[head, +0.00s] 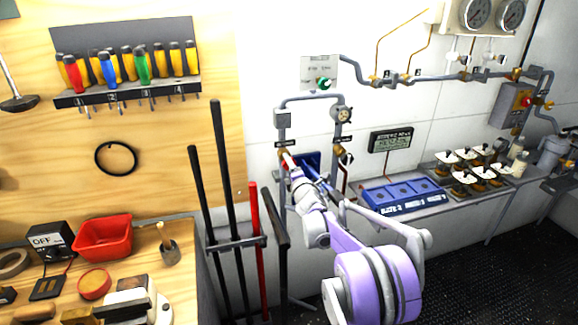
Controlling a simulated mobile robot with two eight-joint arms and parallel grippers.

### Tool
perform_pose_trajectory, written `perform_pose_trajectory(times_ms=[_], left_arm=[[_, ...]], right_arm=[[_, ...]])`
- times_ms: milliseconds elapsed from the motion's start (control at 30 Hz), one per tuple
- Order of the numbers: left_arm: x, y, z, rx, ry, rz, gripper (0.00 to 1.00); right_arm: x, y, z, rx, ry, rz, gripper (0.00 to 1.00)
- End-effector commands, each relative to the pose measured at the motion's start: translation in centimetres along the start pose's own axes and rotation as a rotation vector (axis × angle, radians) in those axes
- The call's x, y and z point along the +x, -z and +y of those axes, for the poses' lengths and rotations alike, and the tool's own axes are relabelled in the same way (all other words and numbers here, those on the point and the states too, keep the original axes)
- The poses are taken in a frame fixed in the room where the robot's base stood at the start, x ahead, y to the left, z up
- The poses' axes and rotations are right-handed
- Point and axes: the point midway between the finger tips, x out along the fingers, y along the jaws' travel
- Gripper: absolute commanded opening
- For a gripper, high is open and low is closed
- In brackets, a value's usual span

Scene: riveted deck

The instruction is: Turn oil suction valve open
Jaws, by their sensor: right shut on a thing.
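A grey pipe loop (312,97) on the white wall carries a small valve on each side, each under a dark label too small to read. My right gripper (291,163) reaches up from the lower right to the left valve (284,154). It is shut on that valve's handle, which is mostly hidden by the fingers. The handle's exact angle cannot be told. The other valve, with brass fittings (339,150), is on the right leg of the loop. I cannot read which one is the oil suction valve. My left gripper is not in view.
A blue panel (403,194) sits on a grey ledge, with several valves (466,178) to its right. Long black and red bars (260,240) stand in a rack left of my arm. A workbench with a red bin (103,235) is at the left.

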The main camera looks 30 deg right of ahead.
Motion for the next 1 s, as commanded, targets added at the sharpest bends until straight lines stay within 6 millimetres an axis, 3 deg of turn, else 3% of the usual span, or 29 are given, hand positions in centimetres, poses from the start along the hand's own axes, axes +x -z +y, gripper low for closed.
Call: perform_pose_trajectory(times_ms=[133,167,300,667,767,1000], left_arm=[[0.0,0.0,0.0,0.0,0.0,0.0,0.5],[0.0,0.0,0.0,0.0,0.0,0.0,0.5],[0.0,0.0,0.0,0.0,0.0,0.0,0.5],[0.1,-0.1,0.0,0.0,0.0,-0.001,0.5],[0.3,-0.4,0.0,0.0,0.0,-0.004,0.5],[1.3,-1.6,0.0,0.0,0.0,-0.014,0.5]], right_arm=[[0.0,0.0,0.0,-0.003,0.0,0.0,0.03],[0.0,0.0,0.0,-0.003,0.0,0.0,0.62],[0.0,0.0,0.0,-0.002,0.0,0.0,0.88],[-0.4,0.0,0.0,-0.001,0.0,0.0,0.89],[-1.5,0.0,-0.1,-0.001,0.001,0.0,0.89],[-6.2,0.1,-0.3,-0.001,0.002,0.0,0.89]])
